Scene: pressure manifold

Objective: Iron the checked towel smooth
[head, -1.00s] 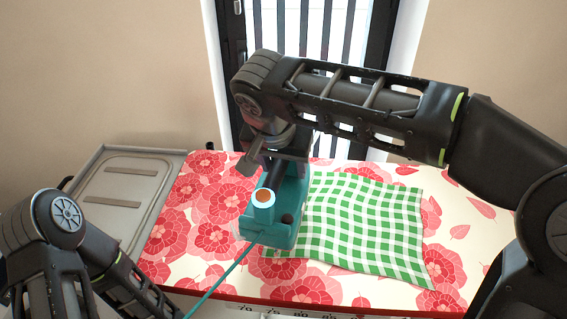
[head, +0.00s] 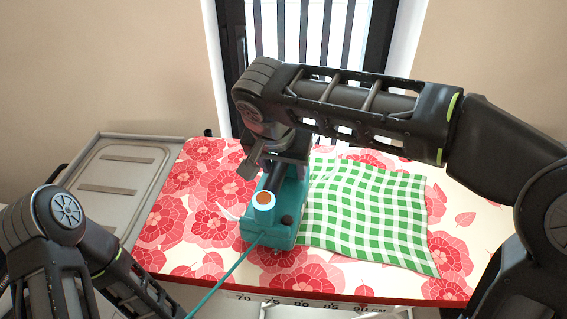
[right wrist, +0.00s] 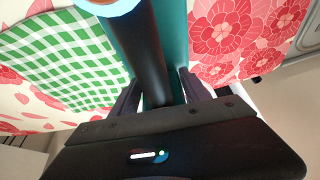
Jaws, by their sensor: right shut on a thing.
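The green-and-white checked towel (head: 365,215) lies on the flowered board, with gentle waves along its edges. It also shows in the right wrist view (right wrist: 60,60). The teal iron (head: 268,235) stands at the towel's left edge and hides part of it; I cannot tell whether its sole touches cloth. White wisps show beside the iron. My right gripper (head: 282,165) is shut on the iron's dark handle, which runs between the fingers in the right wrist view (right wrist: 150,50). My left arm comes in at lower left; its gripper is out of view.
The red-flowered board (head: 190,215) is bare left of the iron. A grey metal tray (head: 120,175) adjoins it at left. A teal cord (head: 225,275) runs from the iron toward the lower left. A ruler strip (head: 300,303) lies along the front edge.

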